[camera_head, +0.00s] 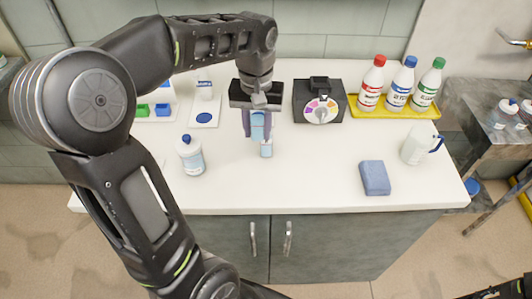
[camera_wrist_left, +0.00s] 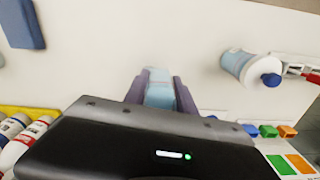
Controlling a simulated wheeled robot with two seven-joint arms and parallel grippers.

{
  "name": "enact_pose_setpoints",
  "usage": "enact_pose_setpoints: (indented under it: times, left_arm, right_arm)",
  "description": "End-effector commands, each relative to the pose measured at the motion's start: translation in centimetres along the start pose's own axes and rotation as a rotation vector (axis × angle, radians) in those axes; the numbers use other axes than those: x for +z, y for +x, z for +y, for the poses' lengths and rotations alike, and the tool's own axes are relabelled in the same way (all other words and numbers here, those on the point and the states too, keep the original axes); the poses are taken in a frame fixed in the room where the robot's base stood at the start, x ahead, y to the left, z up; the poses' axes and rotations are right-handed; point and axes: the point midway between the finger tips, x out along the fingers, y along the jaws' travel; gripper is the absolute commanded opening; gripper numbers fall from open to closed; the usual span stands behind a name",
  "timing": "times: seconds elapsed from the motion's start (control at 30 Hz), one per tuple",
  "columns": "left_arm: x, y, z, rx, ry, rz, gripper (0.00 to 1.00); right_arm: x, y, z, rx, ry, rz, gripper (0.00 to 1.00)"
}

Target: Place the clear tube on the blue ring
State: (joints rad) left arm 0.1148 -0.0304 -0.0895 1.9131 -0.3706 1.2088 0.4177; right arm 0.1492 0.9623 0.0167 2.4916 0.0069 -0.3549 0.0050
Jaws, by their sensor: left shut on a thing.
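My left gripper (camera_head: 258,124) is over the middle of the white counter, pointing down. Its purple-grey fingers are shut on the clear tube (camera_head: 266,150), which looks pale blue. In the left wrist view, the tube (camera_wrist_left: 160,92) sits between the two fingers (camera_wrist_left: 160,95). I cannot tell whether its lower end touches the counter. The blue ring (camera_head: 205,118) is a flat blue round mark on a small white board, to the left of the gripper, and nothing stands on it.
A white bottle with a blue cap (camera_head: 191,156) stands left of the tube. A black box with a coloured dial (camera_head: 320,101) is to the right. Several capped bottles stand on a yellow tray (camera_head: 394,112). A blue sponge (camera_head: 375,178) and a jug (camera_head: 418,146) are at right. The front middle is clear.

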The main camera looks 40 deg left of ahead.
Motion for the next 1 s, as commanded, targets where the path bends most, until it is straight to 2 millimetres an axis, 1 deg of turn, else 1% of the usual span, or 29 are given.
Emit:
enact_pose_setpoints:
  times: [0.23, 0.33, 0.47, 0.6, 0.7, 1.0]
  left_arm:
    - [-0.1, 0.0, 0.0, 0.000, 0.000, 0.001, 0.00]
    - [-0.1, 0.7, 0.1, 0.000, 0.001, 0.000, 0.00]
    - [0.0, 2.7, 0.0, 0.000, 0.000, -0.003, 0.00]
    - [0.0, 5.2, 0.0, 0.000, 0.001, -0.004, 0.00]
    - [-0.1, 6.1, 0.1, 0.001, 0.001, 0.000, 0.00]
    - [-0.1, 6.3, 0.1, 0.001, 0.001, 0.001, 0.00]
  right_arm:
    - [0.0, 0.0, 0.0, 0.000, 0.001, 0.000, 0.36]
    - [0.0, -0.1, -0.1, 0.000, 0.000, 0.000, 0.36]
    - [0.1, -0.4, -0.1, 0.001, 0.001, -0.001, 0.36]
    - [0.1, -0.7, -0.2, 0.002, 0.001, -0.002, 0.36]
    - [0.1, -0.7, -0.2, 0.002, 0.002, -0.002, 0.36]
    - [0.1, -0.7, -0.2, 0.002, 0.002, -0.002, 0.36]
